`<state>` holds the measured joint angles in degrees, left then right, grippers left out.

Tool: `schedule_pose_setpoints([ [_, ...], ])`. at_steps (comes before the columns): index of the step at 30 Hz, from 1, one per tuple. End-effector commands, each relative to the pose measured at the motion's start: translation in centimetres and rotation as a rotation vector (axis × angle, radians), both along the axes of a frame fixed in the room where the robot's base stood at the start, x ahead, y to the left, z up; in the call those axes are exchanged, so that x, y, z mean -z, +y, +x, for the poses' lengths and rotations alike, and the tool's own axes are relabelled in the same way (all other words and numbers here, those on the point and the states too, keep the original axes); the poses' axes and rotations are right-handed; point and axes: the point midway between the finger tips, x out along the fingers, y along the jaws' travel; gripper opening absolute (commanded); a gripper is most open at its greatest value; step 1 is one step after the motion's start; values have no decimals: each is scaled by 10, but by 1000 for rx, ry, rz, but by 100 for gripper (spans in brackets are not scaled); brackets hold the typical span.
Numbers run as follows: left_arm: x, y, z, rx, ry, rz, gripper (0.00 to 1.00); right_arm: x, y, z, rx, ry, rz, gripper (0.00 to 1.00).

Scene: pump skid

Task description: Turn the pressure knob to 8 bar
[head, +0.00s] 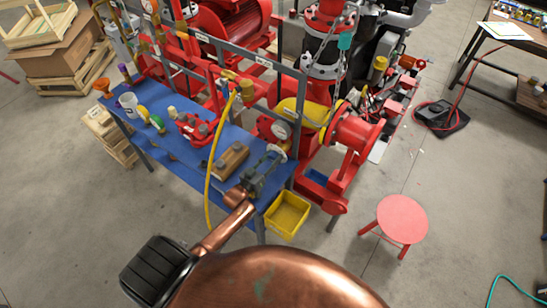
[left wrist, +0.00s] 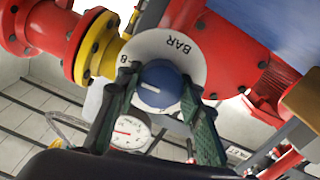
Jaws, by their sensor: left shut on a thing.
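The pressure knob (left wrist: 160,82) is a round blue knob in the left wrist view. It sits on a white dial (left wrist: 182,44) printed "BAR", with an "8" at its left side. A short white mark on the knob points left, a little below the "8". My left gripper (left wrist: 158,98) has a finger on each side of the knob and is shut on it. In the head view my left gripper (head: 265,172) is at the near end of the blue bench, by the edge of the white dial (head: 277,151). The knob is hidden there. My right gripper is not seen.
A pressure gauge (left wrist: 130,132) with a red needle is just below the dial. Red and yellow pipe flanges (left wrist: 98,46) are close on the left. A yellow bin (head: 288,215) and a red stool (head: 402,219) stand nearby. A yellow hose (head: 208,180) crosses the blue bench.

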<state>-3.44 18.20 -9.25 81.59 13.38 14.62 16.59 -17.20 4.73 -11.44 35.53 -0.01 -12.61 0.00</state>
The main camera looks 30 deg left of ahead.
Motion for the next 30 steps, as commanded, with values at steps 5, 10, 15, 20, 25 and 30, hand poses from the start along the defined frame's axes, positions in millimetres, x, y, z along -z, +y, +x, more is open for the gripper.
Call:
schedule_pose_setpoints([
  [5, 1, -1, 0, 1, -3, 49, 10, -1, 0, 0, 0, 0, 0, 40],
  [10, 1, -1, 0, 2, -4, 70, 10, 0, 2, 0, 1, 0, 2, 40],
  [15, 1, -1, 0, 2, -4, 73, 10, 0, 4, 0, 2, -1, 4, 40],
  [20, 1, -1, 0, 2, -4, 73, 10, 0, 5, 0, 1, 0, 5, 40],
  [25, 1, -1, 0, 1, -4, 72, 43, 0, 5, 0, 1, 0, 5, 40],
  [30, 1, 0, 0, 1, -4, 71, 53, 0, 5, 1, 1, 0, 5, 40],
])
